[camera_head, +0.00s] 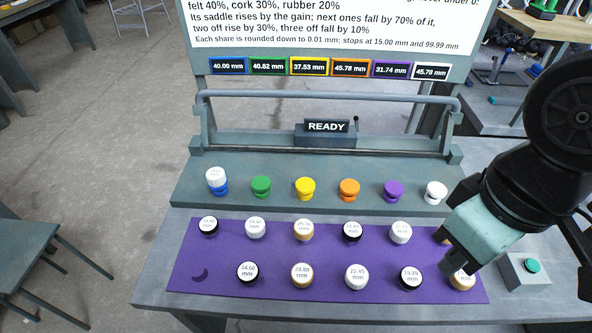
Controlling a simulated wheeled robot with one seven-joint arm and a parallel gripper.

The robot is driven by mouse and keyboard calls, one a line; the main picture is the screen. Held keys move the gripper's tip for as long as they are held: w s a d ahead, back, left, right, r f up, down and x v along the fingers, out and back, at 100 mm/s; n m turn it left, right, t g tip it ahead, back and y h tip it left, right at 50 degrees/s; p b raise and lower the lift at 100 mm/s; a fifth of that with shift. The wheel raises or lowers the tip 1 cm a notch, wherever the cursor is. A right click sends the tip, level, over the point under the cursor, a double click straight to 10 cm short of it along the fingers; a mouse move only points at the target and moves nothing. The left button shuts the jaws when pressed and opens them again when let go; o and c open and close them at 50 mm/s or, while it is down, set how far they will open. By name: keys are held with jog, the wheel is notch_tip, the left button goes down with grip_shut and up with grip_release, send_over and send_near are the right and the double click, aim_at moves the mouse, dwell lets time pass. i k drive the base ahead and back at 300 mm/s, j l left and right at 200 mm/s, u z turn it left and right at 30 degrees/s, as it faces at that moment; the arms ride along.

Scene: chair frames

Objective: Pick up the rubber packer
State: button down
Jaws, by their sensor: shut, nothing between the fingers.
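Several black-sided packers with white labelled tops, which look like the rubber ones, stand on the purple mat (320,252). In the back row they are the far-left packer (208,227) and one right of centre (353,232). In the front row they are a left one (247,272) and a right one (410,278). I cannot tell which one is meant. My gripper (461,268) is shut and empty at the mat's right end. It overlaps a tan-sided packer (462,283) in the picture; contact is unclear. My arm partly hides another tan packer (444,237).
White and tan packers stand among the black ones. A row of coloured saddles sits behind the mat; the blue one (219,189) bears a white packer (215,175). A grey bar (325,97) and READY sign (326,126) stand behind. A green button box (525,271) is at right.

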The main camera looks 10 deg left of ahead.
aim_at(248, 273)
jog(key=u, duration=1.3)
jog(key=j+z, duration=0.2)
jog(key=z, duration=0.3)
jog(key=i+j+z, duration=0.1)
jog(key=j+z, duration=0.15)
jog(key=z, duration=0.25)
jog(key=j+z, duration=0.25)
jog(key=z, duration=0.25)
